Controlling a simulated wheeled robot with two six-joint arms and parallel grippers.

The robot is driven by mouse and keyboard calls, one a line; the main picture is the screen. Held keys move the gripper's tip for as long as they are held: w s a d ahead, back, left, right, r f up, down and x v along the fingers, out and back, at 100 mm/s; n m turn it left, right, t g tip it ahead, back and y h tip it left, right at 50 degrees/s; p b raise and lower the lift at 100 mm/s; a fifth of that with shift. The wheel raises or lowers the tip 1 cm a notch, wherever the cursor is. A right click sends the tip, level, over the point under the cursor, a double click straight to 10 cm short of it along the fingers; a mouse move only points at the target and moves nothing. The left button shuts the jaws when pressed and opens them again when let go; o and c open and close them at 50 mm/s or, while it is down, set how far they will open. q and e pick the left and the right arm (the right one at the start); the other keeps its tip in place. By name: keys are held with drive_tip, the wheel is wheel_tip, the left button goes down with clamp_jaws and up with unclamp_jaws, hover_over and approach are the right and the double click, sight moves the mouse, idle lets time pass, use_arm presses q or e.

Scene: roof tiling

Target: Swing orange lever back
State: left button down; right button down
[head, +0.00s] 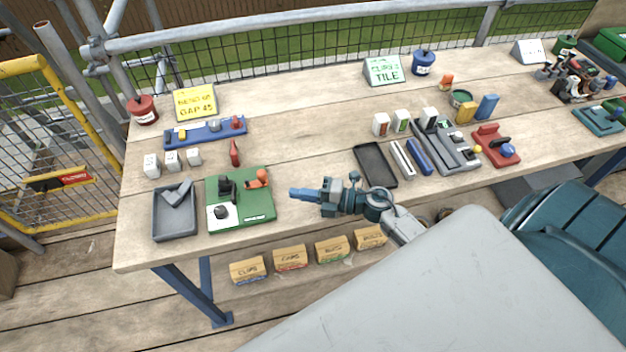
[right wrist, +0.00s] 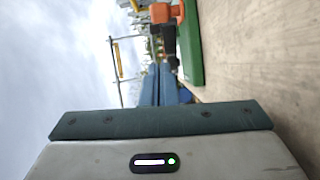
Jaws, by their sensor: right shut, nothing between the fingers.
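The orange lever (head: 258,179) sits at the back right of a green base plate (head: 256,208) on the wooden bench. The plate also carries a black fitting (head: 227,188) and a white pad with a dark round knob (head: 221,212). My right gripper (head: 292,193) is shut and empty, just right of the plate and apart from the lever, with its fingers pointing left. In the right wrist view, the blue fingers (right wrist: 160,84) are together, and the lever (right wrist: 165,12) and green plate edge (right wrist: 190,50) show beyond them. My left gripper is not in view.
A grey tray (head: 174,232) stands left of the plate. A red pointed piece (head: 235,153) and a blue rack (head: 205,132) lie behind it. A black tray (head: 376,165) is to the right. Bare bench lies behind my right gripper.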

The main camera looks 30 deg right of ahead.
drive_tip(key=p+x, duration=0.1)
drive_tip(key=x, duration=0.1)
drive_tip(key=p+x, duration=0.1)
drive_tip(key=x, duration=0.2)
drive_tip(key=shift+w+d+r, duration=0.1)
drive_tip(key=shift+w+r, duration=0.1)
drive_tip(key=shift+r, duration=0.05)
drive_tip(key=shift+w+f, duration=0.15)
drive_tip(key=shift+w, duration=0.9)
drive_tip(key=shift+w+f+p, duration=0.2)
drive_tip(key=shift+w+p, duration=0.15)
drive_tip(key=shift+w, duration=0.2)
drive_tip(key=shift+d, duration=0.1)
